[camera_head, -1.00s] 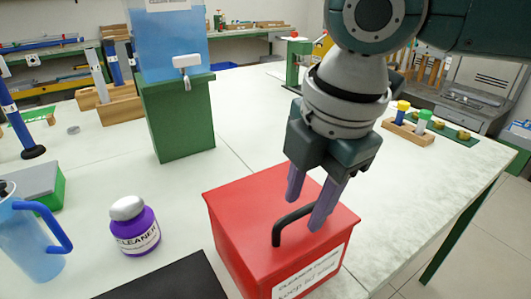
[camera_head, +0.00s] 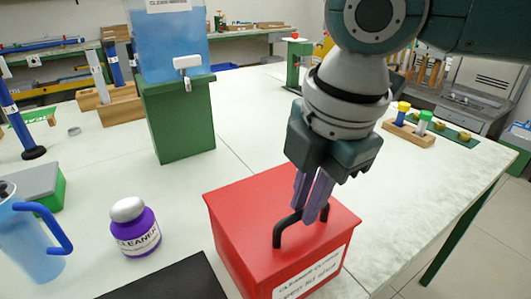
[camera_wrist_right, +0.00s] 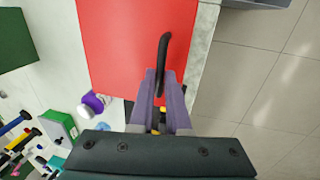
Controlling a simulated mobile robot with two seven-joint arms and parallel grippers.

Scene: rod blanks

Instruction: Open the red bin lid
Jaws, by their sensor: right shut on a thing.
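The red bin (camera_head: 240,230) stands on the table with its lid (camera_head: 250,200) down. A black handle (camera_head: 280,235) arches over the lid. My right gripper (camera_head: 311,218) is above the lid, with its purple fingers shut on the handle. In the right wrist view, the right gripper (camera_wrist_right: 162,80) has its fingertips on either side of the near part of the handle (camera_wrist_right: 163,48), and the red lid (camera_wrist_right: 115,40) fills the upper middle. My left gripper is not in view.
A purple cleaner bottle (camera_head: 135,228) and a blue jug (camera_head: 30,235) stand left of the bin. A black mat (camera_head: 170,280) lies close to its left. A green stand (camera_head: 180,120) with a blue tank (camera_head: 170,45) is behind. The table right of the bin is clear.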

